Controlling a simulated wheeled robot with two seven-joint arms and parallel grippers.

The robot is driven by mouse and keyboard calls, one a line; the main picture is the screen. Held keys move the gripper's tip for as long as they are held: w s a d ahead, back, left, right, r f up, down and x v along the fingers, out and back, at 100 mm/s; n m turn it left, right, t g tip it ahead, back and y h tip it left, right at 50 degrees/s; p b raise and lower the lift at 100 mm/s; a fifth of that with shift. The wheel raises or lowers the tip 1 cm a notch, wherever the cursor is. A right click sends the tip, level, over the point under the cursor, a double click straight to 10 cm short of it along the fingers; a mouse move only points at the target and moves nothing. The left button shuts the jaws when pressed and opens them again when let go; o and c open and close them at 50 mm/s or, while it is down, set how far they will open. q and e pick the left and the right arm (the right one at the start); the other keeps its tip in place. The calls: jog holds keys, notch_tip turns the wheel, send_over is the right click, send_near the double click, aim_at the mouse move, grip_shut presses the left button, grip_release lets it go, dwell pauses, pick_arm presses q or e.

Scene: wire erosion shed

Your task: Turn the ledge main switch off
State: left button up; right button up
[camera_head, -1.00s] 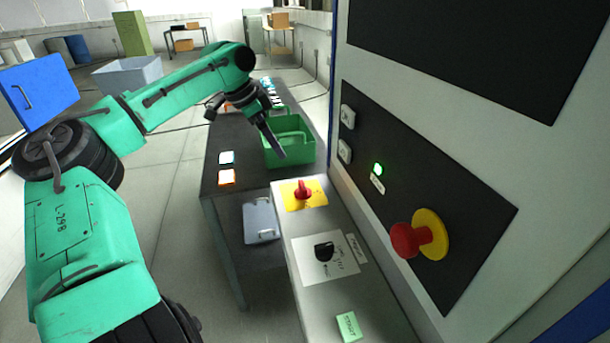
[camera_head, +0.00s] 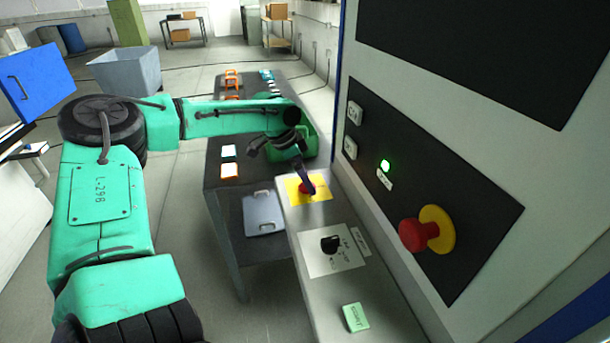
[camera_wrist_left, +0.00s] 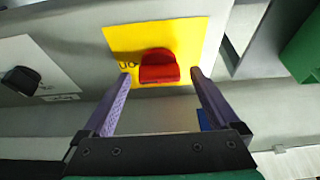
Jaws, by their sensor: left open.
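The ledge carries a red rotary switch (camera_wrist_left: 158,68) on a yellow plate (camera_wrist_left: 118,38). In the head view the yellow plate (camera_head: 293,189) is at the ledge's far end, its red knob partly hidden by my gripper. A black knob (camera_head: 329,244) on a white plate sits nearer on the same ledge (camera_head: 318,215). My left gripper (camera_head: 310,188) is over the red switch. In the left wrist view, my left gripper (camera_wrist_left: 159,72) is open, with one finger on each side of the red knob; I cannot tell whether they touch it. My right gripper is not in view.
The machine panel (camera_head: 400,160) at the right has a red mushroom button (camera_head: 414,235) and a lit green lamp (camera_head: 385,165). A green block (camera_head: 355,317) lies on the near ledge. A dark table with a green bin (camera_head: 312,140) stands behind the ledge.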

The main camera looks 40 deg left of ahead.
pick_arm(q)
jog(key=c, duration=1.4)
jog(key=shift+r+n, duration=0.1)
jog(key=shift+n, duration=0.2)
jog(key=shift+d+n+y, duration=0.1)
jog(key=shift+n+y, duration=0.4)
jog(key=shift+n, duration=0.6)
jog(key=n+y, duration=0.1)
jog(key=n, duration=0.2)
jog(key=shift+n+t, duration=0.3)
jog(key=shift+t, duration=0.1)
jog(key=n+y+b, duration=0.1)
jog(key=n, duration=0.2)
jog(key=n+y+b, duration=0.1)
jog(key=n, duration=0.2)
jog(key=shift+d+g+y, duration=0.2)
jog(key=shift+g+y, duration=0.1)
jog(key=shift+y, duration=0.1)
jog(key=n, duration=0.2)
jog(key=n+g+y+b, duration=0.1)
jog(key=n, duration=0.2)
jog(key=shift+w+d+n+y, duration=0.1)
jog(key=shift+n+y, duration=0.2)
jog(key=shift+g, duration=0.3)
